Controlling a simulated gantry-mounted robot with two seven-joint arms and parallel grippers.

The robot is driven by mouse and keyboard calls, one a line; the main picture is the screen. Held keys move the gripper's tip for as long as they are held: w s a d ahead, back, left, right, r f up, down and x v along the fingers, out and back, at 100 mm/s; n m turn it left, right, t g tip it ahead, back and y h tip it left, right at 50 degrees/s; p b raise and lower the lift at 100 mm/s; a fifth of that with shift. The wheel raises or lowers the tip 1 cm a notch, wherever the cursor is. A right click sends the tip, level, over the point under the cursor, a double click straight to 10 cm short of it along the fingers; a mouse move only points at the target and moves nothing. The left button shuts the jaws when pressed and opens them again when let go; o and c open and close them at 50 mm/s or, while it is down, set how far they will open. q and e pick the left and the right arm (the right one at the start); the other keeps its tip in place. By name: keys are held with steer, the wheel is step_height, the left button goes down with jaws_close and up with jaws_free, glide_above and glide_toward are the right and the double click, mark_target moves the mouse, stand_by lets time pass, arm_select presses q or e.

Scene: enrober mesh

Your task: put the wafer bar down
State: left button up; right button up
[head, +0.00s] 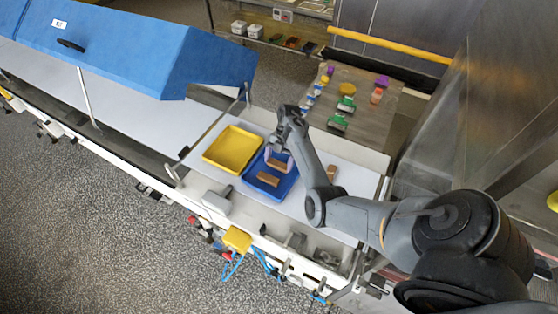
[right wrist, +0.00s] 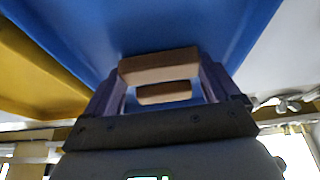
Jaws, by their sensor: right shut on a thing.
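The wafer bar (head: 276,164) is a tan block between the fingers of my right gripper (head: 279,156), over the far part of the blue tray (head: 249,184). In the right wrist view the held bar (right wrist: 158,65) spans between the fingertips of the right gripper (right wrist: 160,80), which is shut on it. I cannot tell whether the bar touches the tray floor. A second tan bar (head: 268,180) lies in the near part of the blue tray; a smaller-looking bar (right wrist: 163,92) also shows between the fingers. My left gripper is not in view.
An empty yellow tray (head: 232,149) stands left of the blue tray. Another tan bar (head: 332,172) lies on the white surface to the right, beside my forearm. A blue hood (head: 130,45) covers the left part. Several coloured items (head: 346,89) lie on a board behind.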

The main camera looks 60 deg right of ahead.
steer(key=shift+f, duration=0.1)
steer(key=o, duration=0.5)
steer(key=p+v, duration=0.3)
steer(key=v, duration=0.9)
steer(key=shift+a, duration=0.1)
